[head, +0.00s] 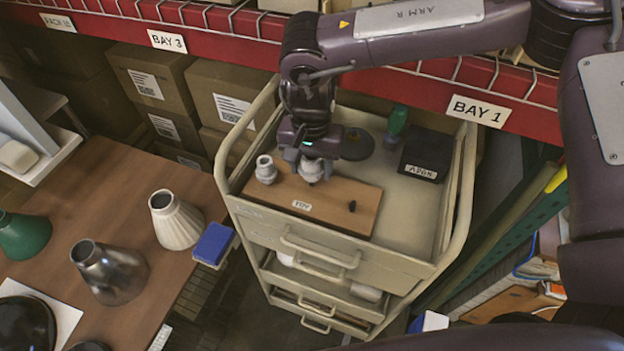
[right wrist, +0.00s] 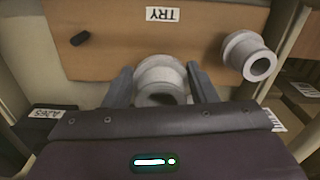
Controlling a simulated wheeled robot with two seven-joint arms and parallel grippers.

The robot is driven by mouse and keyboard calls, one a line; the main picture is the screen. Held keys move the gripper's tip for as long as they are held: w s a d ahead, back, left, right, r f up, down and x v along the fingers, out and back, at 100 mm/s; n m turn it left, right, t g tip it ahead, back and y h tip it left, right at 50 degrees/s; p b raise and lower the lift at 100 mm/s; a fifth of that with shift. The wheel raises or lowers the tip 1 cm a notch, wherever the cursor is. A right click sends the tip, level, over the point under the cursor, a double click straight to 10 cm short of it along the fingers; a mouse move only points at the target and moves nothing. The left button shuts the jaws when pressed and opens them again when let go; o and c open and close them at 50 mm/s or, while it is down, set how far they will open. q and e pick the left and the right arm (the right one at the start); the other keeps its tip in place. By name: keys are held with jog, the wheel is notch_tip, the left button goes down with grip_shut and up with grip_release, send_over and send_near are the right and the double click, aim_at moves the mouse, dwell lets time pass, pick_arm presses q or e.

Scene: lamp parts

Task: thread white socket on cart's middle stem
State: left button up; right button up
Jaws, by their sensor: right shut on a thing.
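The cart (head: 345,262) has a wooden board (head: 300,208) on its top, with a row of places for stems. My right gripper (head: 312,165) reaches down over the middle of the board. Its fingers are shut on a white socket (head: 313,172), which also shows between the fingertips in the right wrist view (right wrist: 161,76). The middle stem is hidden under this socket, so I cannot tell whether the socket is around it. A second white socket (head: 266,171) stands at the board's left, apart from my gripper; it also shows in the right wrist view (right wrist: 250,57). A short black stem (head: 352,206) is bare at the right. My left gripper is out of view.
A black box (head: 426,154), a green bottle (head: 397,120) and a dark disc (head: 357,144) stand behind the board. The raised tubular cart rails (head: 466,195) flank the top. A wooden table (head: 65,180) with lampshades (head: 176,219) is at left. The tray's front right is clear.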

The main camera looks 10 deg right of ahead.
jog(key=shift+f+b, duration=0.5)
jog(key=shift+f, duration=0.5)
dwell(1.1)
jog(key=o, duration=0.5)
jog(key=shift+c, duration=0.2)
jog(key=c, duration=0.6)
jog(key=shift+s, duration=0.1)
jog(key=shift+s+f, duration=0.1)
jog(key=shift+f, duration=0.1)
